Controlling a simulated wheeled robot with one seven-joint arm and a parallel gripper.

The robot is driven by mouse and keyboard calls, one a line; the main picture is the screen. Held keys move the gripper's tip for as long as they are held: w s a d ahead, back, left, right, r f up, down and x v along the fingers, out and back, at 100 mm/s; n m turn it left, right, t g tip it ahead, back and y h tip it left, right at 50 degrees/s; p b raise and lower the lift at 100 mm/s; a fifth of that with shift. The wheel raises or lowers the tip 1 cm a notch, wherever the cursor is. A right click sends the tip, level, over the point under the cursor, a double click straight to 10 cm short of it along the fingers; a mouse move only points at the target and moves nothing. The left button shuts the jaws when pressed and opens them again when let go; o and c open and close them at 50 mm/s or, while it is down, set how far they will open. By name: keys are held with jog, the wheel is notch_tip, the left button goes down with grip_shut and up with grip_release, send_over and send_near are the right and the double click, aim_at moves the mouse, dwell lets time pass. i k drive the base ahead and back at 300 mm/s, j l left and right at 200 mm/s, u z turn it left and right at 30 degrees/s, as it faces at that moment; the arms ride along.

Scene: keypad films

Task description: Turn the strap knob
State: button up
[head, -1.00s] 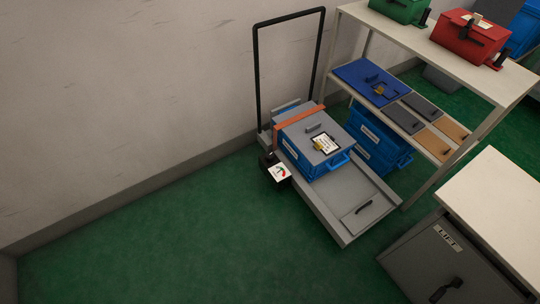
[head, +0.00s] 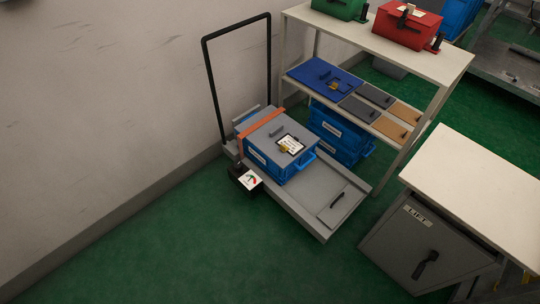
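An orange strap (head: 263,129) runs across the grey lid of a blue crate (head: 265,158) on a grey platform trolley (head: 300,214) with a tall black handle. A small black box (head: 238,171), perhaps the strap knob's housing, sits at the trolley's left side near the strap's lower end. A white dial plate (head: 250,180) with a red and green mark is beside it. The knob itself is too small to make out clearly. My gripper is not in the head view.
A shelf rack (head: 390,45) holds green and red boxes on top, with flat panels and blue crates below. A grey cabinet (head: 410,245) marked LIFT stands at right. Green floor (head: 170,245) is clear in front and left of the trolley. A wall is behind.

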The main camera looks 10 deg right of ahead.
aim_at(238, 164)
jog(key=i+j+u, duration=0.1)
jog(key=i+j, duration=0.45)
jog(key=i, duration=0.25)
jog(key=i+j+u, duration=0.15)
jog(key=i+j, duration=0.15)
jog(key=i, duration=0.15)
jog(key=i+j+u, duration=0.1)
jog(key=i, duration=0.3)
jog(key=j, duration=0.1)
